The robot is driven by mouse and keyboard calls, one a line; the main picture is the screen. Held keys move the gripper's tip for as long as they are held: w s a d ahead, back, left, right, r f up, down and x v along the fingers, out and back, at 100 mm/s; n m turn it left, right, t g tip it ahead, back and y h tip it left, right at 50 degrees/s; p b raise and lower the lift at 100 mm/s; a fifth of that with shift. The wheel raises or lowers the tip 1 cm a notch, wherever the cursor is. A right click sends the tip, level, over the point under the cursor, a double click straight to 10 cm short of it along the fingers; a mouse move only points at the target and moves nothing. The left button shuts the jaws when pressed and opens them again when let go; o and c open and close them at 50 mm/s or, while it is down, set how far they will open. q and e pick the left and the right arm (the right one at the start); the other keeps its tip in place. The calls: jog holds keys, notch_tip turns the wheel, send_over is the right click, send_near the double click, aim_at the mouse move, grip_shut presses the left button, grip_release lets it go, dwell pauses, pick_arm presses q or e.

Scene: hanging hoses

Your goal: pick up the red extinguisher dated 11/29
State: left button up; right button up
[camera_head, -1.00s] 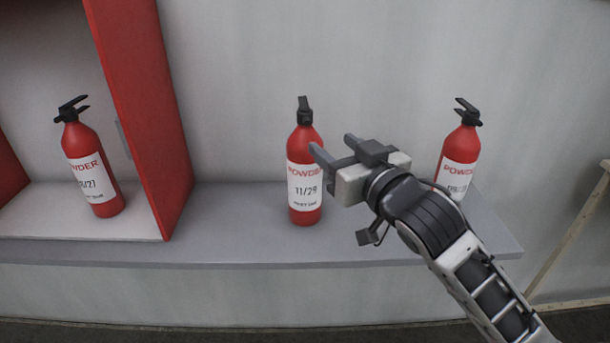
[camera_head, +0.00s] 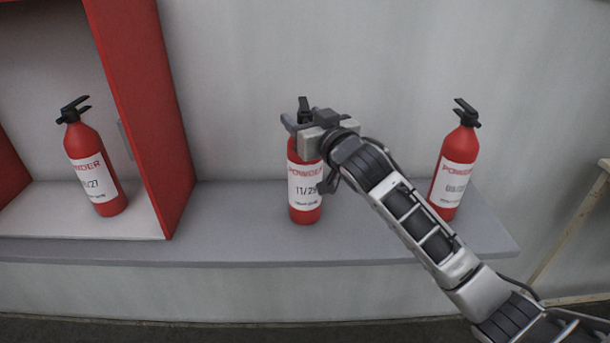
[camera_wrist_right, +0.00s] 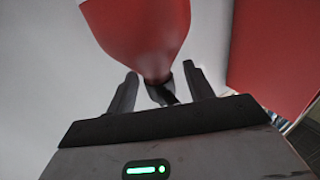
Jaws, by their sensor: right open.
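The red extinguisher dated 11/29 (camera_head: 304,196) stands upright on the grey shelf, with a white label and a black valve top. My right gripper (camera_head: 294,122) is at its neck, just below the valve, and partly hides its upper body. In the right wrist view the extinguisher's red shoulder (camera_wrist_right: 150,30) narrows to a dark neck that lies between the two open fingers (camera_wrist_right: 157,90). I cannot tell whether a finger touches it. My left gripper is not in view.
A second extinguisher (camera_head: 92,170) stands at the left inside a red-walled cabinet (camera_head: 145,110). A third extinguisher (camera_head: 455,168) stands at the right, behind my right forearm. The grey shelf (camera_head: 240,225) is bare between the cabinet and the 11/29 extinguisher.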

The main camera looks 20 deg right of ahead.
jog(key=shift+c, duration=0.2)
grip_shut()
jog(key=shift+f, duration=0.1)
dwell(1.0)
jog(key=shift+r, duration=0.3)
